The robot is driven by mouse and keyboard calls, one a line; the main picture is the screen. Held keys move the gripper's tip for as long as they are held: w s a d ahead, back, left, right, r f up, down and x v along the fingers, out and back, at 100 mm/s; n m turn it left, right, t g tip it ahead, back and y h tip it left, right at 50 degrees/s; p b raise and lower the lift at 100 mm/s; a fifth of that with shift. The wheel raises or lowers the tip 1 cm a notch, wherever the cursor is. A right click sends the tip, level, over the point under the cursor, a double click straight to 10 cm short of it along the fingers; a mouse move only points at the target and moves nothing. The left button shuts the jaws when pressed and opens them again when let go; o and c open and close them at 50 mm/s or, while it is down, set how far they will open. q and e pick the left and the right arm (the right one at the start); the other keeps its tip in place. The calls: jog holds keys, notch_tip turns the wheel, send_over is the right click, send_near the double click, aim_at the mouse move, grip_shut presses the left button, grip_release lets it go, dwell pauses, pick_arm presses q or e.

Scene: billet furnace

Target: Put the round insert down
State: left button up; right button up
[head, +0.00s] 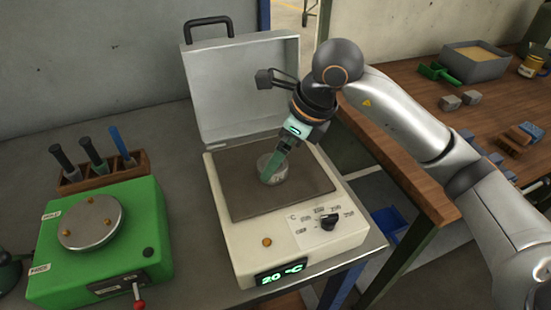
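The round insert (280,172), a short grey metal cylinder, is on or just above the dark plate (240,203) of the cream heater with the raised lid. I cannot tell if its underside touches the plate. My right gripper (272,171) reaches down from the upper right, tilted, and its green finger overlaps the insert. The finger hides part of the insert, and the other finger is not clearly visible, so I cannot see whether they are clamped or apart. My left gripper is not in view.
The heater's lid (240,85) stands open behind the plate; its display (281,275) reads 20 °C. A green device (100,240) and a wooden rack (103,172) of handled tools stand left. A wooden table (400,100) with a grey bin (476,62) and blocks is right.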

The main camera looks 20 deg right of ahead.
jog(key=v, duration=0.9)
jog(key=shift+d+r, duration=0.15)
jog(key=shift+r, duration=0.2)
jog(key=shift+s, duration=0.1)
dwell(0.6)
